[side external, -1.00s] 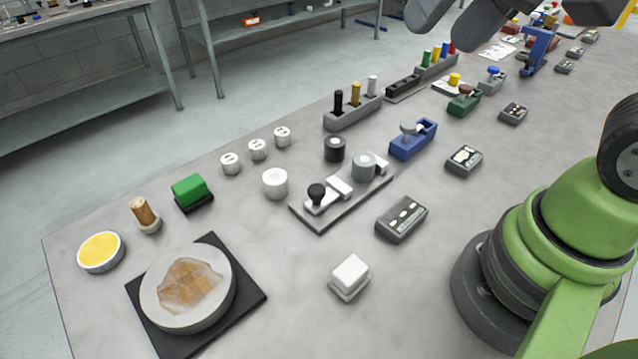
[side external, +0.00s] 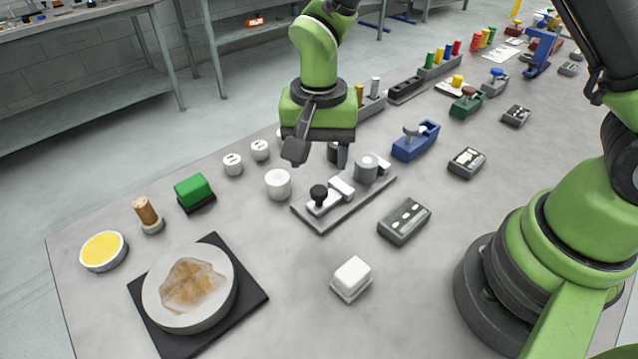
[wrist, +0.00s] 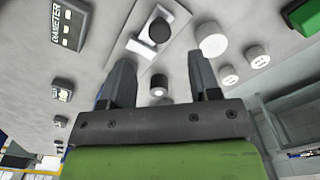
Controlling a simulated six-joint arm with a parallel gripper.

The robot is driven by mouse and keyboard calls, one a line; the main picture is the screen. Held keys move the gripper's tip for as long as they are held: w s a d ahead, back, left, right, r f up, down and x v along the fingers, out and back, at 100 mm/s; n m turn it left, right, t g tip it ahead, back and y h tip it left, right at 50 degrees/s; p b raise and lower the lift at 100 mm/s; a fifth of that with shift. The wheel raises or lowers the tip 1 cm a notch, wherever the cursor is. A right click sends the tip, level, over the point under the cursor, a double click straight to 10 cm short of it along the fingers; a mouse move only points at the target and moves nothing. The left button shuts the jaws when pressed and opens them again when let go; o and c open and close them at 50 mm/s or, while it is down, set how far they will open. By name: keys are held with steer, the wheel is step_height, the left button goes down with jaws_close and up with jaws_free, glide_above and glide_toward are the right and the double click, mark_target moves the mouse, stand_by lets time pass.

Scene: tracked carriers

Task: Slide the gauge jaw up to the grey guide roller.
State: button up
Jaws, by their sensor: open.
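The gauge plate (side external: 323,227) lies on the bench. Its white jaw (side external: 317,207) carries a black knob (side external: 319,192) at the near left end, and the grey guide roller (side external: 366,169) stands toward the far right end. A gap shows between the jaw's knob part and the roller, with a white block (side external: 342,188) between them. My gripper (side external: 318,154) is open and empty, pointing down above and behind the gauge. In the wrist view the black knob (wrist: 159,30) lies ahead of the spread fingers (wrist: 160,64); I cannot make out the roller there.
A dark cylinder (wrist: 158,84) stands beneath the fingers, partly hidden in the side view. A white cylinder (side external: 278,184) stands left of the gauge. A grey labelled box (side external: 404,221) and a blue fixture (side external: 415,140) stand to its right.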

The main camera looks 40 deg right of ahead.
mark_target(319, 190)
step_height(319, 190, down, 7)
steer(key=shift+r, duration=0.1)
stand_by(0.3)
